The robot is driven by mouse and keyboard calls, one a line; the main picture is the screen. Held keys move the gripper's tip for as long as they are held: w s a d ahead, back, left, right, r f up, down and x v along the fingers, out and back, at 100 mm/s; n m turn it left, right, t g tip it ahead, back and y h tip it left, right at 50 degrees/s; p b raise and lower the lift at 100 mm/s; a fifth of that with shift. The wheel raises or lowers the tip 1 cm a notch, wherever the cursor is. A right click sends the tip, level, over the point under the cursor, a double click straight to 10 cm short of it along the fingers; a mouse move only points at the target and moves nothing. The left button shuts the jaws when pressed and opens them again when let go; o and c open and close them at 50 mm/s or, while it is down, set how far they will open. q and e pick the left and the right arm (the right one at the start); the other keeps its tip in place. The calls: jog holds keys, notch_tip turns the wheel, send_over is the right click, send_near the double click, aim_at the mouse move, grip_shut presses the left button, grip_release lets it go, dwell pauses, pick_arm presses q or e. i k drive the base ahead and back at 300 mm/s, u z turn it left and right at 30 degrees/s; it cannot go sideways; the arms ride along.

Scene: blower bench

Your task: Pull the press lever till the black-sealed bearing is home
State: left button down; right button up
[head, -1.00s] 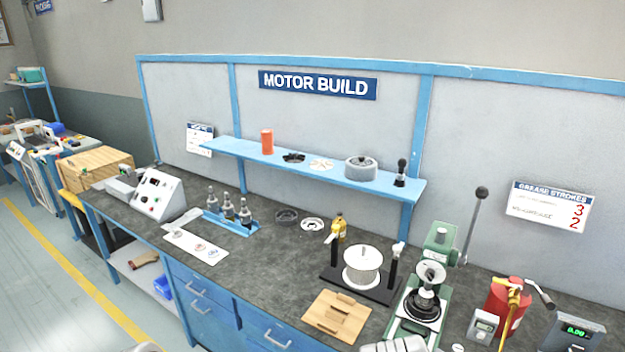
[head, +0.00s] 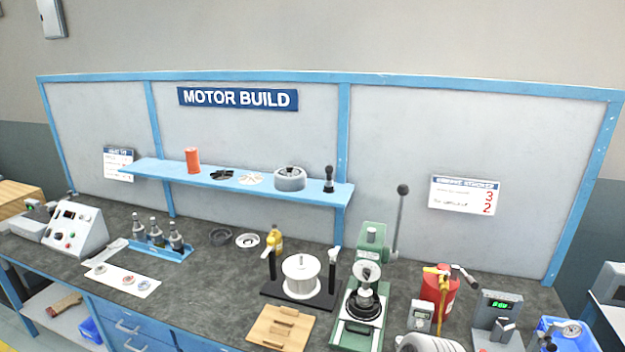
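The green arbor press (head: 374,240) stands on the bench right of centre. Its press lever (head: 398,222) is a grey rod with a dark ball knob, standing nearly upright at the press's right side. Under the ram, a dark stepped part (head: 362,306) sits on the press base, with a pale round piece above it. I cannot make out the black-sealed bearing at this size. Neither of my grippers is clearly in view.
A white spool (head: 301,278) on a black stand and a wooden block (head: 281,327) sit left of the press. A red grease canister (head: 438,292), a scale (head: 497,320) and a grey motor body (head: 428,343) crowd its right. A blue shelf (head: 240,183) hangs behind.

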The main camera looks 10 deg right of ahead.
aim_at(402, 189)
jog(key=k, duration=0.5)
jog(key=z, duration=1.05)
jog(key=i, duration=0.6)
